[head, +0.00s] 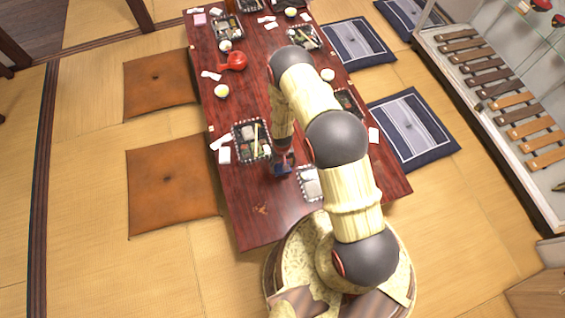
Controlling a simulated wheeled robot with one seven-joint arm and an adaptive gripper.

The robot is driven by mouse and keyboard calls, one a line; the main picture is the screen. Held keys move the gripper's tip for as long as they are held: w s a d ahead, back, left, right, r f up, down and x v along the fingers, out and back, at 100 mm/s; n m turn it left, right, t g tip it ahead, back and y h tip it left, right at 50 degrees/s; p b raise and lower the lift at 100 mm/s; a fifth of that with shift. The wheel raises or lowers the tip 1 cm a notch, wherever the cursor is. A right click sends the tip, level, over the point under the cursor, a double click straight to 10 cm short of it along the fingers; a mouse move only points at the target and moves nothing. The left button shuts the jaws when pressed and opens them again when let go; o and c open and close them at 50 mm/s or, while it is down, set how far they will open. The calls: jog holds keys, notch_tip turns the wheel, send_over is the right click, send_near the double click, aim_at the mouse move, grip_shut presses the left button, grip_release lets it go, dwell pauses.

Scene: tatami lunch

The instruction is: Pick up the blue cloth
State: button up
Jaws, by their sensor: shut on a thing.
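The blue cloth (281,171) shows as a small dark blue patch at the tip of my gripper (284,162). It is over the near part of the dark red table (262,205). My gripper points down and is shut on the cloth. My arm hides part of the gripper and the table. I cannot tell whether the cloth touches the tabletop.
A bento box (251,140) with chopsticks lies left of my gripper, and a white tray (310,183) lies right of it. Bowls, more boxes and a red ladle-like item (234,61) stand farther back. Orange cushions (172,180) and blue cushions (411,130) flank the table.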

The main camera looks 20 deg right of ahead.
jog(key=s+a+r+p, duration=0.3)
jog(key=s+r, duration=0.3)
jog(key=s, duration=0.4)
jog(key=shift+a, duration=0.4)
jog(key=o, duration=0.4)
jog(key=c, duration=0.3)
jog(key=shift+c, duration=0.6)
